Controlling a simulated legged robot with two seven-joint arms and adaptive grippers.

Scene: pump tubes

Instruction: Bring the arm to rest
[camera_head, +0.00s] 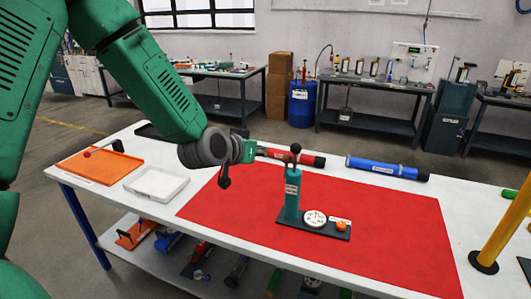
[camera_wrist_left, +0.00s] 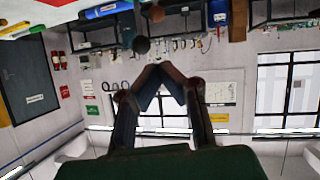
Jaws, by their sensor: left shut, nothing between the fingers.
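My left arm comes in from the upper left in the head view. My right gripper is in neither view.
The red mat (camera_head: 380,210) holds the stand. A red tube (camera_head: 305,159) and a blue tube (camera_head: 385,167) lie behind. An orange tray (camera_head: 98,166) and white tray (camera_head: 156,184) sit left. A yellow post (camera_head: 504,232) rises at right. The front mat is clear.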

